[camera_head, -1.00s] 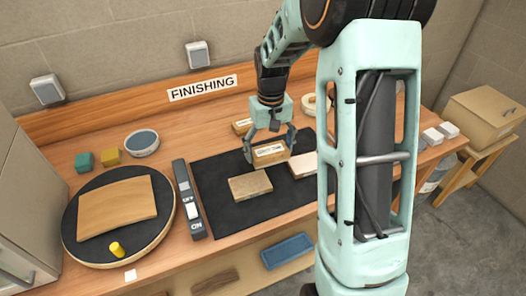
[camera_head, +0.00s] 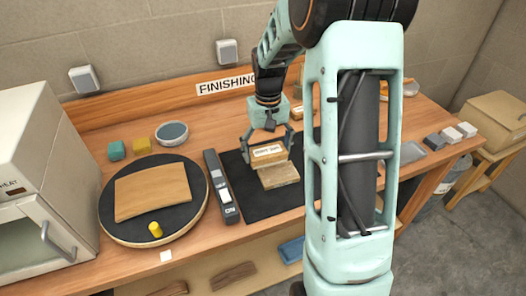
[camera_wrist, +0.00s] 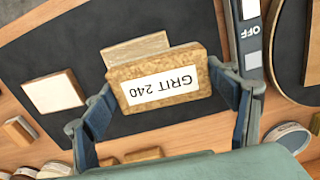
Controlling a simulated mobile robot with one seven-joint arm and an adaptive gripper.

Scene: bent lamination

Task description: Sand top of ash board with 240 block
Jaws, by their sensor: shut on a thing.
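My gripper (camera_head: 268,138) is shut on a cork-coloured sanding block (camera_head: 268,151). In the wrist view the block (camera_wrist: 199,72) carries a white label reading GRIT 240. A tan grained wood board (camera_head: 279,176) lies on the black mat (camera_head: 270,206), just in front of the block. In the wrist view the board (camera_wrist: 135,47) is partly hidden behind the block. I cannot tell whether block and board touch. A paler board (camera_wrist: 54,92) lies on the mat to one side in the wrist view. No label shows which board is ash.
A switch strip (camera_head: 219,187) lies between turntable and mat. A white heater cabinet (camera_head: 40,170) stands left. My arm hides the mat's right side.

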